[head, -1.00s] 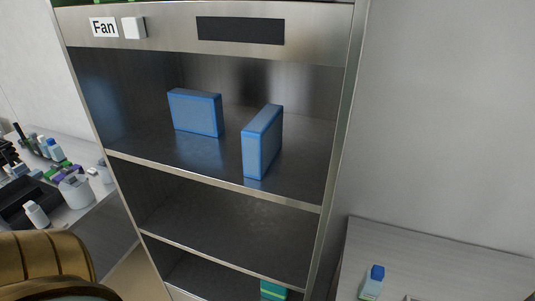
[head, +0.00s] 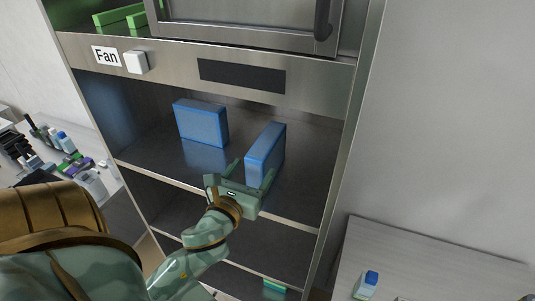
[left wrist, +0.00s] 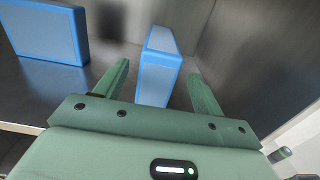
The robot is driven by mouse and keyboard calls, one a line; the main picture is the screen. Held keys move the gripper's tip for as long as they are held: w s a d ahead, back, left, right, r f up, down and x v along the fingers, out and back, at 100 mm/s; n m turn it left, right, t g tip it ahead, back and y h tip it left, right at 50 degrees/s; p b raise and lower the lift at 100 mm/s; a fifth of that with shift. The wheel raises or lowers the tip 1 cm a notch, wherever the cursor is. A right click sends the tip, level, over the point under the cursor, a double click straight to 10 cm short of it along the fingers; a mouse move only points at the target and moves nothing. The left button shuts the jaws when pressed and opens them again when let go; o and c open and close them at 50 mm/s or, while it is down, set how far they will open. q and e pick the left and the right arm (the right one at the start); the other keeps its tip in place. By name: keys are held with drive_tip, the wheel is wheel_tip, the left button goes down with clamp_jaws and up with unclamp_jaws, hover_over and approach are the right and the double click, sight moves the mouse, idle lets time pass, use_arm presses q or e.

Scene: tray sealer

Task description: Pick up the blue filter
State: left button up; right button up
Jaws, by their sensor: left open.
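Two blue filters stand upright on the metal cabinet's upper shelf. The nearer, right one (head: 265,154) stands edge-on toward me, close to the shelf's front. The other (head: 201,123) stands further back on the left, its broad face toward me. My left gripper (head: 251,172) is open and empty at the shelf's front edge, just before the right filter. In the left wrist view, the right filter (left wrist: 160,67) shows between the two open fingers (left wrist: 162,82), its near edge at about the fingertips; I cannot tell if they touch it. The left filter (left wrist: 50,33) is outside the fingers. My right gripper is not in view.
The cabinet has a "Fan" label (head: 107,56) and a white switch (head: 136,62) above the opening. The shelf's front lip (head: 150,174) runs under my left gripper. A side table (head: 420,262) with a blue-capped bottle (head: 368,284) stands at right; a cluttered bench is at left.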

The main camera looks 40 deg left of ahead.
sight(261, 157)
use_arm(q)
drive_tip(key=x, duration=0.3)
drive_tip(key=p+x, duration=0.1)
drive_tip(key=x, duration=0.2)
drive_tip(key=shift+w+a+f, duration=0.1)
drive_tip(key=shift+w+f, duration=0.1)
drive_tip(key=shift+s, duration=0.1)
drive_tip(key=c, duration=1.1)
drive_tip(key=shift+r, duration=0.1)
drive_tip(key=shift+c, duration=0.2)
